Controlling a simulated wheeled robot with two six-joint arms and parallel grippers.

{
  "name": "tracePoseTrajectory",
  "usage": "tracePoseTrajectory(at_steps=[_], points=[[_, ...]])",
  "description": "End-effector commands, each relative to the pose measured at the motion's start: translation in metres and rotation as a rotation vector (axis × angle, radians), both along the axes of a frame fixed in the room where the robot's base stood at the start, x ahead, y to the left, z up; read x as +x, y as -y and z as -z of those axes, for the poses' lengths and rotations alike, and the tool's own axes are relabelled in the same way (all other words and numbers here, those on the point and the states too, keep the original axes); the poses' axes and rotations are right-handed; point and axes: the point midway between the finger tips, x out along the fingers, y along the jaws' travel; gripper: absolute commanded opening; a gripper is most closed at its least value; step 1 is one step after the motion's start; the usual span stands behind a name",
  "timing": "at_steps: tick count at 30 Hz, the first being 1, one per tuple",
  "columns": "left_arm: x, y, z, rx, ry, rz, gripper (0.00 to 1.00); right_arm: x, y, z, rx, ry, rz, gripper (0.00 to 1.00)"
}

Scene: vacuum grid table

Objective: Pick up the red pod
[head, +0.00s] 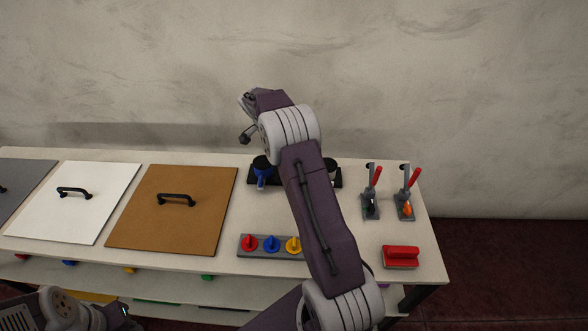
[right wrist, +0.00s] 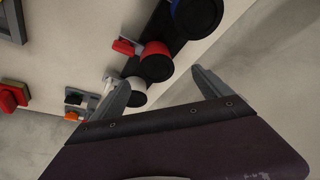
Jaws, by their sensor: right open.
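The red pod (right wrist: 154,49) is a short red cylinder with a black round end and a red handle. It stands in a black rack in the right wrist view, between a blue pod (right wrist: 176,5) and a white pod (right wrist: 136,84). My right gripper (right wrist: 162,77) is open and empty; its fingers appear apart from the pod. In the head view the arm hides the red pod, while the blue pod (head: 262,168) shows in the rack (head: 337,182). The right gripper (head: 244,118) is raised above the rack. My left arm's end (head: 115,312) is low at the left, its jaws unclear.
Red, blue and yellow knobs sit on a grey strip (head: 257,253) at the table front. Two red-handled lever clamps (head: 370,203) and a red block (head: 401,255) are at the right. Brown (head: 172,229) and white (head: 75,218) panels with black handles lie left.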

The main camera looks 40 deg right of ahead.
Motion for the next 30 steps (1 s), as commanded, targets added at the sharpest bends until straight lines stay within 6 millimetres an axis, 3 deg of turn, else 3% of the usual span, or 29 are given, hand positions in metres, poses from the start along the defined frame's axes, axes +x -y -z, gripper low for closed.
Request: tracePoseTrajectory(at_steps=[6, 11, 18, 26, 27, 30], points=[[0.000, 0.000, -0.006, 0.000, 0.000, 0.000, 0.36, 0.000, 0.012, 0.027, 0.001, -0.003, 0.001, 0.88], [0.000, 0.000, -0.008, 0.000, 0.000, 0.000, 0.36, -0.001, 0.014, 0.033, 0.001, -0.003, 0.001, 0.88], [0.000, 0.000, -0.018, 0.000, 0.000, 0.000, 0.36, -0.006, 0.031, 0.070, 0.002, -0.003, 0.001, 0.88], [0.000, 0.000, -0.017, 0.000, 0.000, 0.000, 0.36, -0.005, 0.033, 0.077, 0.000, 0.000, 0.000, 0.88], [0.000, 0.000, -0.017, 0.000, 0.000, 0.000, 0.36, -0.005, 0.033, 0.077, 0.000, 0.000, -0.001, 0.86], [0.000, 0.000, -0.017, 0.000, 0.000, 0.000, 0.36, -0.005, 0.033, 0.077, 0.001, 0.000, 0.000, 0.58]])
